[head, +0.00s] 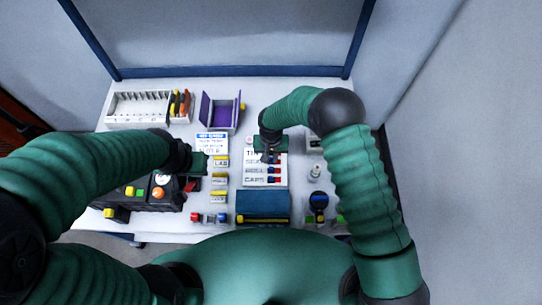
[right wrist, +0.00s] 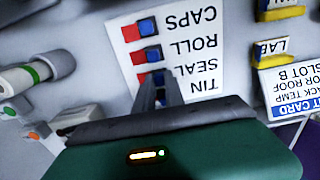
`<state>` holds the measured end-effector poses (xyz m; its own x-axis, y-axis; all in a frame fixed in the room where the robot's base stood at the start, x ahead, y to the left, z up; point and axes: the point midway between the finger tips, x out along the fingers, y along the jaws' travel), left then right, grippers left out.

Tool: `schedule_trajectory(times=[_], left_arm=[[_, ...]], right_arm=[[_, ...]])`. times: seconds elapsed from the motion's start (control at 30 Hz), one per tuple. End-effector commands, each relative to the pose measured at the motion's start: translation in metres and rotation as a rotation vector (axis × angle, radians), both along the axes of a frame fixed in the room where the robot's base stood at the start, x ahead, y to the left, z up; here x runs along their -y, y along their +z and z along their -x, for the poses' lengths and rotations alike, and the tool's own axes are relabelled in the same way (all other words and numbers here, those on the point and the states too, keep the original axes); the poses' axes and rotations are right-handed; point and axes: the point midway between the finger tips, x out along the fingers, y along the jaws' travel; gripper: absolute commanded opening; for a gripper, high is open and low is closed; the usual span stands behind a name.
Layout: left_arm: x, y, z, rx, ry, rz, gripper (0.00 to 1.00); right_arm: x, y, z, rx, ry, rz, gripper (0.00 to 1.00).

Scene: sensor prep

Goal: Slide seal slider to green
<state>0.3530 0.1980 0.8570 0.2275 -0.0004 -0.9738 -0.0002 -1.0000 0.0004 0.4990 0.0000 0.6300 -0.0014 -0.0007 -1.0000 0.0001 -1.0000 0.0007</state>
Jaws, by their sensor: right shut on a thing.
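The white slider board (head: 253,179) lies mid-table, with rows marked TIN, SEAL, ROLL and CAPS; the board is upside down in the right wrist view (right wrist: 190,22). The seal slider (right wrist: 158,77) is a small blue block at my right fingertips, with red (right wrist: 141,79) beside it. No green shows in its row. My right gripper (head: 269,158) is over the upper rows; in the wrist view its fingers (right wrist: 160,90) are shut on the seal slider and partly hide it. My left gripper (head: 203,162) is left of the board; its fingers do not show clearly.
The other sliders, such as the caps slider (right wrist: 148,26), are blue beside red. Yellow-topped labelled blocks (head: 220,161) stand left of the board. A blue box (head: 263,205) is in front. A purple holder (head: 220,112) and a white rack (head: 138,109) stand at the back.

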Motion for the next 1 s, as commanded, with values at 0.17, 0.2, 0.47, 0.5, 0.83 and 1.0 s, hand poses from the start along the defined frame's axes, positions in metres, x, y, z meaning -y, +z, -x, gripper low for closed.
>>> schedule_trajectory(times=[0.17,0.2,0.47,0.5,0.83,1.0], left_arm=[[0.000,0.000,0.000,0.000,0.000,0.000,0.00],[0.000,0.001,0.000,0.000,0.000,0.000,0.00],[0.000,0.009,0.000,0.000,0.000,0.000,0.00],[0.000,0.009,0.000,0.000,0.000,0.000,0.00],[0.000,0.008,0.000,0.000,0.000,0.000,0.00],[0.000,0.008,0.000,0.000,0.000,0.000,0.00]], right_arm=[[-0.001,0.000,-0.001,0.002,0.000,-0.001,0.00],[0.000,0.001,-0.001,0.002,0.000,-0.001,0.00],[0.029,0.002,-0.001,0.002,-0.001,-0.001,0.00],[0.030,0.001,-0.001,0.002,-0.001,-0.001,0.00],[0.032,0.001,-0.001,0.002,-0.001,0.001,0.30],[0.031,0.000,-0.001,0.001,-0.001,0.000,0.36]])
